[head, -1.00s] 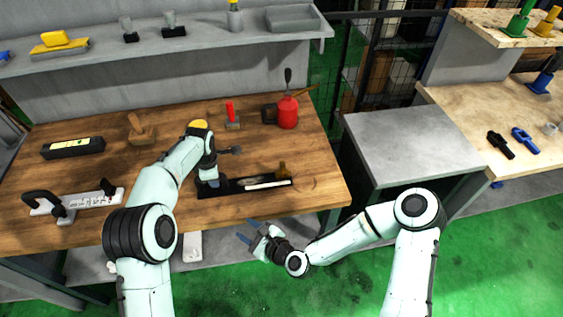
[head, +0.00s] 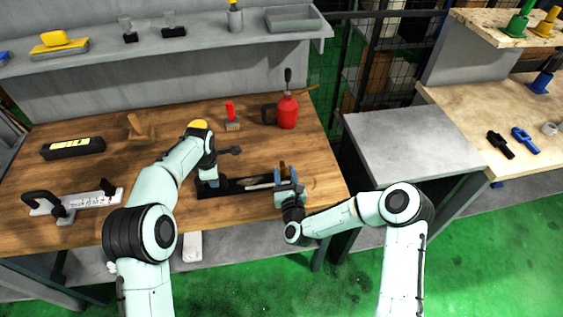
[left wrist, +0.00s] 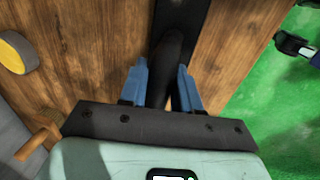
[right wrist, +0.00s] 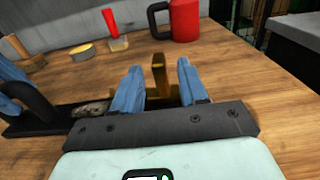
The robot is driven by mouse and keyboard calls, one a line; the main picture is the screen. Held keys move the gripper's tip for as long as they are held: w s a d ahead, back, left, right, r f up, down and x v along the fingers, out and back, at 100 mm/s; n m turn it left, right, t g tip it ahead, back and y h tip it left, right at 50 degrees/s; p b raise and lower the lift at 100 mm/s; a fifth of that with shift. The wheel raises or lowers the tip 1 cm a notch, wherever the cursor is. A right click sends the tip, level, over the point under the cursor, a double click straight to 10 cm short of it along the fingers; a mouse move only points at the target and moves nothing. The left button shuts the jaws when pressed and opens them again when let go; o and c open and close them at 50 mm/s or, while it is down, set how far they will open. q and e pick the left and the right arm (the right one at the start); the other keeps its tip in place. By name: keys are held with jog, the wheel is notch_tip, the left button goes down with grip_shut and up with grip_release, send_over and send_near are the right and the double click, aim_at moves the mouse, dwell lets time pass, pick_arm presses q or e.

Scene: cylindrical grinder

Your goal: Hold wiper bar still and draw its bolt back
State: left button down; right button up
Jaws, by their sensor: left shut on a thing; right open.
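The wiper bar (head: 235,187) is a long black piece lying on the wooden bench. A dark curved handle stands at its left end, seen in the left wrist view (left wrist: 166,62). My left gripper (head: 211,182) is shut on this handle. The bolt is at the bar's right end; its upright brass-brown knob (right wrist: 160,74) shows in the right wrist view. My right gripper (right wrist: 156,76) is open, with its blue fingers on either side of the knob and gaps visible beside it. In the head view the right gripper (head: 288,182) partly hides the bolt.
A red can (head: 287,111), a red-handled tool (head: 231,115) and a wooden-handled tool (head: 139,130) stand behind on the bench. A white piece with black handles (head: 75,203) lies at left. A grey table (head: 410,142) is to the right, with bare bench before it.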

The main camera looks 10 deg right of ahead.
aim_at(281, 162)
jog(key=shift+w, duration=2.65)
jog(key=shift+a, duration=0.1)
grip_shut()
